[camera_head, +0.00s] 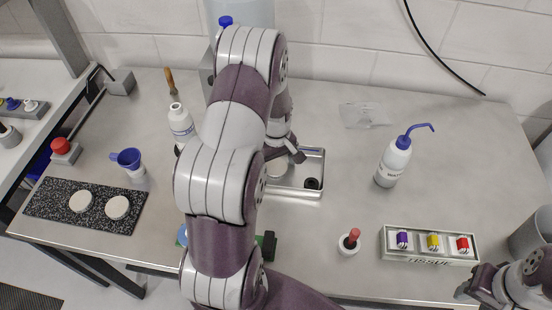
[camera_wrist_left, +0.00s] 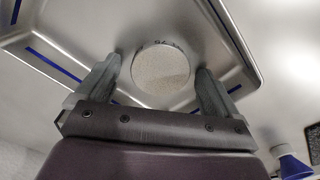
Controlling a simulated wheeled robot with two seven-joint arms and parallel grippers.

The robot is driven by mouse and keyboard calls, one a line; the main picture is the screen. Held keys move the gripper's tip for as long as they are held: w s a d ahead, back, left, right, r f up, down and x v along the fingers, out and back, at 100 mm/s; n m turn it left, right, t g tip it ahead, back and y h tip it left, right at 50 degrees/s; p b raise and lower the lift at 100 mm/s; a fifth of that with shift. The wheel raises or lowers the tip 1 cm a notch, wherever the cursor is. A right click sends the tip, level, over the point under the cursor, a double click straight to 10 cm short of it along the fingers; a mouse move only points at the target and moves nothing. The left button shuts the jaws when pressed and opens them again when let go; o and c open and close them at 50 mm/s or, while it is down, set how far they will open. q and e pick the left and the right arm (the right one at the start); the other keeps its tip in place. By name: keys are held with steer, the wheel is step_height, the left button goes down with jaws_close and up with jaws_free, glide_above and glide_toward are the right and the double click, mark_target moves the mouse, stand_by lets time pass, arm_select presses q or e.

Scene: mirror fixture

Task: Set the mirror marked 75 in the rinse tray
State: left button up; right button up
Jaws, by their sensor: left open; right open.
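The metal rinse tray (camera_head: 298,192) lies on the bench beyond my left arm, and its floor and walls fill much of the left wrist view (camera_wrist_left: 60,52). A pale round mirror (camera_wrist_left: 160,76) lies in it; a small mark on its rim is upside down and too blurred to read surely. In the head view the mirror (camera_head: 276,169) is partly hidden. My left gripper (camera_head: 285,155) is open over the tray, its fingers on either side of the mirror, with gaps visible. My right gripper (camera_head: 476,286) is open and empty at the lower right.
Two pale discs (camera_head: 81,201) (camera_head: 117,207) lie on a black speckled mat (camera_head: 50,204). A dark round piece (camera_head: 312,183) sits in the tray's right end.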

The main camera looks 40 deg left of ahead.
mark_target(277, 167)
arm_select(q)
step_height(277, 167, up, 12)
steer(key=b, duration=0.1)
steer(key=s+d+m, duration=0.5)
steer(key=d+m, duration=0.1)
steer(key=d, duration=0.2)
steer(key=s+d+m+t, duration=0.1)
steer(key=s+d+m, duration=0.4)
steer(key=d+m, duration=0.2)
steer(key=shift+d+f, duration=0.35)
steer(key=shift+d, duration=0.15)
